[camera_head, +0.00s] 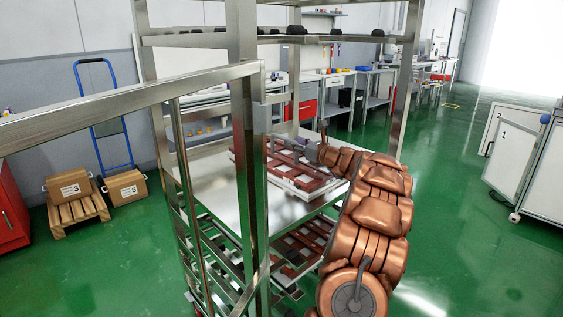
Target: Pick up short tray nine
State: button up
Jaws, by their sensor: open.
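A reddish-brown slatted tray (279,163) with pale openings lies flat on a metal shelf of the rack. No number is readable on it, so I cannot tell whether it is short tray nine. My gripper (296,147) is open, over the right far part of this tray, at the end of my copper-coloured arm. It is small and partly blended with the background; I cannot tell whether it touches the tray. A rack post hides part of the tray's left side. More similar trays (303,245) sit on a lower level, partly hidden by my arm and the posts.
Steel rack posts and a slanted rail (130,107) stand close in front. The shelf (207,190) is bare left of the tray. Boxes (126,187) stand at left, a blue hand truck (104,120) behind them, a white cabinet (515,150) at right. Green floor is open at right.

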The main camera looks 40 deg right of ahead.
jog(key=shift+w+d+f, duration=0.15)
jog(key=shift+w+d, duration=0.05)
jog(key=shift+w, duration=2.25)
jog(key=shift+a, duration=0.1)
grip_shut()
